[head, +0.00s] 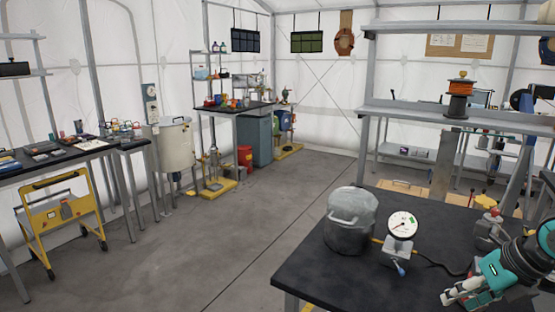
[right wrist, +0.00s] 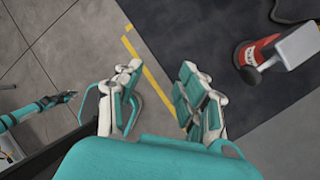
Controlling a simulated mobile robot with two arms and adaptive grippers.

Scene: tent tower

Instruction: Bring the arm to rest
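My right gripper (head: 462,292) is at the lower right of the head view, over the near edge of the black-topped table (head: 310,262). In the right wrist view my right gripper (right wrist: 160,85) has its two fingers apart. Nothing is between them; behind the gap are the table edge and the floor. A teal and black arm end, which looks like my left gripper (right wrist: 62,98), shows small at the left of the right wrist view. Its fingers are too small to read. My left gripper is out of the head view.
On the table stand a grey lidded pot (head: 350,222), a white-faced dial gauge (head: 402,226) and a device with a red part (head: 490,228). A red and grey device (right wrist: 262,55) shows in the right wrist view. A yellow cart (head: 60,215) stands left; the middle floor (head: 220,220) is clear.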

